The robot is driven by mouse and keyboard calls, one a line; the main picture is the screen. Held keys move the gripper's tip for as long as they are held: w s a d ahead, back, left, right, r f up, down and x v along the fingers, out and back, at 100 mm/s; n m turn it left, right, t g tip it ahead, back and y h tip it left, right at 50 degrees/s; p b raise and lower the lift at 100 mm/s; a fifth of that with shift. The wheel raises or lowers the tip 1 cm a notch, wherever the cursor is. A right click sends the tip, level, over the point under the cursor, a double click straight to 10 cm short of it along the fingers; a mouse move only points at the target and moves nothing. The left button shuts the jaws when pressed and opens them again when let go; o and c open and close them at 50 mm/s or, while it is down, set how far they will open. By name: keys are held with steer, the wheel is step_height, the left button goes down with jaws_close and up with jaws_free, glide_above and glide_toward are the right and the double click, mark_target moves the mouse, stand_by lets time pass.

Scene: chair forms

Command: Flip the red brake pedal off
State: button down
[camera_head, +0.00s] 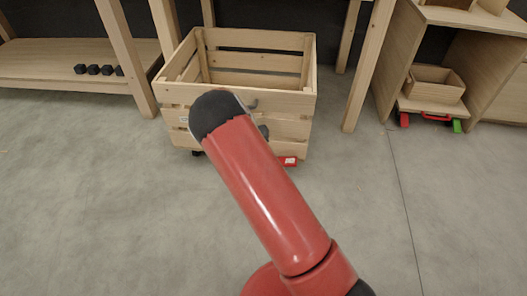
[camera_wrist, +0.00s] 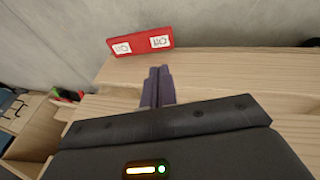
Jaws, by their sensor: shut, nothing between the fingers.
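The red brake pedal (camera_head: 288,161) sits low at the front right of the wooden crate in the head view. In the wrist view the pedal (camera_wrist: 140,42) is a red bar with two white labels with dark marks, past the edge of a light wooden board. My gripper (camera_wrist: 159,72) is shut and empty, its dark fingers together over the board. Its tips point toward the pedal and look a little short of it; I cannot tell the exact gap. In the head view my red arm hides part of the crate front and most of my gripper.
The wooden crate (camera_head: 290,106) has slatted sides and an open top. Wooden table legs (camera_head: 370,65) stand beside it. A shelf with several black blocks (camera_head: 93,70) is at left, a small wooden box (camera_head: 434,84) at right. The grey floor in front is clear.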

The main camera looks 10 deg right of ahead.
steer(key=shift+v, duration=1.5)
steer(key=s+d+r+y+p, duration=0.1)
steer(key=s+r, duration=0.4)
steer(key=r, duration=0.4)
steer(key=s+d+r+y+p, duration=0.15)
steer(key=s+r, duration=0.25)
steer(key=r, duration=0.5)
steer(key=s+d+r+y+p, duration=0.1)
steer(key=s+r+y+p, duration=0.1)
steer(key=s+r, duration=0.45)
steer(key=s+r+n+t+p, duration=0.1)
steer(key=s+r, duration=0.5)
steer(key=s, duration=0.5)
steer(key=s+d+r+n+t+p, duration=0.1)
steer(key=s+r+n+t+p, duration=0.1)
steer(key=s+r, duration=0.5)
steer(key=s, duration=0.3)
steer(key=shift+s+d+r, duration=0.25)
steer(key=shift+s+r, duration=0.05)
steer(key=shift+s, duration=0.1)
steer(key=shift+h, duration=0.25)
